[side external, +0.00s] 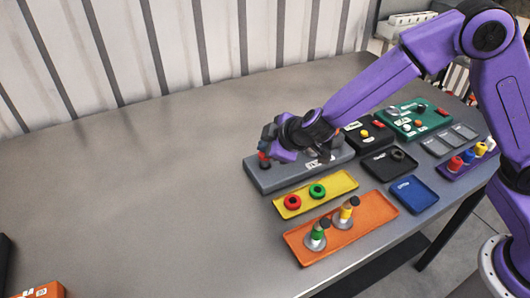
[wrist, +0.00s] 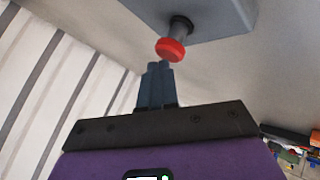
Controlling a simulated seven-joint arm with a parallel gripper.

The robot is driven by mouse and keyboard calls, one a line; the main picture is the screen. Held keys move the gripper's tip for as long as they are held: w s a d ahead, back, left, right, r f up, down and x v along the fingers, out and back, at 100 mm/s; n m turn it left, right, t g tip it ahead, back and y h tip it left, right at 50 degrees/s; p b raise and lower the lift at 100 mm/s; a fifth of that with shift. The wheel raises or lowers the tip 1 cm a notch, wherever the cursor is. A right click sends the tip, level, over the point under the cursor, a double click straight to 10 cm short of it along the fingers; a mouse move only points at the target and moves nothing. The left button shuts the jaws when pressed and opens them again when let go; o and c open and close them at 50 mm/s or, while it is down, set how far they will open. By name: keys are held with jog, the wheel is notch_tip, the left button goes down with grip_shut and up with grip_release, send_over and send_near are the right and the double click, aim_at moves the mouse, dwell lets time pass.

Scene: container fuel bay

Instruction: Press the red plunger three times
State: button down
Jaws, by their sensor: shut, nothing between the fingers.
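The red plunger (side external: 264,156) stands at the left end of a grey block (side external: 268,182) on the table. In the wrist view its round red head (wrist: 170,49) sits on a grey stem that comes out of the block (wrist: 205,14). My gripper (side external: 267,136) is over that end of the block, its fingers shut with nothing between them. In the wrist view the fingertips (wrist: 159,66) are very close to the red head; I cannot tell whether they touch it. My wrist hides part of the block in the side view.
A yellow tray (side external: 332,188) with red and green rings and an orange tray (side external: 372,212) with two stands lie in front of the block. Black, blue, green and purple trays are to the right. The table's left side is mostly clear.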

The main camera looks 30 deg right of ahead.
jog(key=shift+f, duration=1.2)
dwell(1.1)
jog(key=shift+r, duration=1.8)
jog(key=shift+r, duration=0.1)
jog(key=shift+r, duration=2.4)
jog(key=shift+w+r, duration=0.1)
dwell(0.4)
jog(key=shift+r, duration=1.8)
